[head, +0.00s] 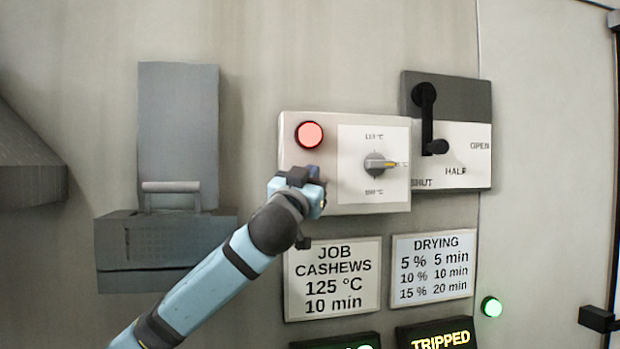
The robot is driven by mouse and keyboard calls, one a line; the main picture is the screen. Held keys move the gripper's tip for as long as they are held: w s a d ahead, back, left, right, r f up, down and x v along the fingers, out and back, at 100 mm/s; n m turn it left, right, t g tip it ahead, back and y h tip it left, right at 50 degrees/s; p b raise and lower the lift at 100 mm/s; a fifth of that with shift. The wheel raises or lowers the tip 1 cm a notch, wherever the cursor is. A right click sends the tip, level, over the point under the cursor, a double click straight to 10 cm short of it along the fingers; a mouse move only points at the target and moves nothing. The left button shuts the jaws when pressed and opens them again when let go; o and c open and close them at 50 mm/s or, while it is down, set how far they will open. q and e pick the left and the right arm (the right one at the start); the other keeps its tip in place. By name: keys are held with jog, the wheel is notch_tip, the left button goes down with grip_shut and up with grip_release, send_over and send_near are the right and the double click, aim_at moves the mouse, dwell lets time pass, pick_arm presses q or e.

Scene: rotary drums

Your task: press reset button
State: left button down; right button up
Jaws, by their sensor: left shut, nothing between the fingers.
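A pale control box (325,200) on the wall carries a round lit red lamp or button (309,134) at its upper left and a dial (374,163) with a yellow-marked knob. No label reading "reset" is legible. My left gripper (310,177) is shut and empty, in front of the box's lower left, just below the red light. It hides that part of the box, so I cannot tell whether a button lies behind it or whether the fingers touch anything. My right gripper is not in view.
A black lever (427,118) on an OPEN/HALF/SHUT plate (470,160) stands right of the box. A JOB CASHEWS sign (333,279), a DRYING sign (433,266), a TRIPPED display (441,337) and a green light (491,306) sit below. A grey chute with a handle (171,187) is left.

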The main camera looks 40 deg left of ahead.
pick_arm(q)
jog(key=shift+w+a, duration=0.15)
dwell(0.3)
jog(key=shift+s+d, duration=0.6)
jog(key=shift+d, duration=0.05)
dwell(0.3)
jog(key=s+d, duration=0.3)
jog(key=shift+s+d, duration=0.1)
jog(key=shift+d, duration=0.3)
dwell(0.7)
